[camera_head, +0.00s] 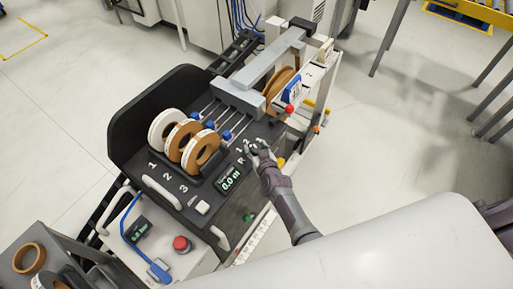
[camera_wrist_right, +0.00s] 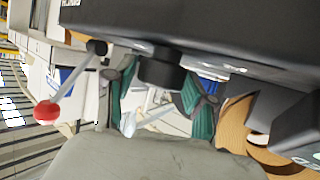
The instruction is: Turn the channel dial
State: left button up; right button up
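The channel dial is a short black knob (camera_wrist_right: 160,70) on the dark panel, seen in the right wrist view. My right gripper (camera_wrist_right: 158,100) has its two green-padded fingers on either side of the knob. The fingers are spread, with a small gap visible on the left side; contact on the right side is unclear. In the head view my right gripper (camera_head: 258,150) is over the panel's right edge, beside the printed 1, 2 and R marks, and hides most of the dial. My left gripper is not in view.
A display (camera_head: 229,180) reading 0.0 m is left of my right gripper. Several tape rolls (camera_head: 201,151) stand at numbered slots. A red-knobbed lever (camera_wrist_right: 47,111) is close to my right gripper. A red button (camera_head: 181,244) is at the front. Open floor lies right of the machine.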

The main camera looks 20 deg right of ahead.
jog(key=shift+o, duration=0.4)
jog(key=shift+s+r, duration=0.15)
jog(key=shift+s, duration=0.3)
jog(key=s+r, duration=0.1)
jog(key=s, duration=1.4)
jog(key=shift+s+r, duration=0.35)
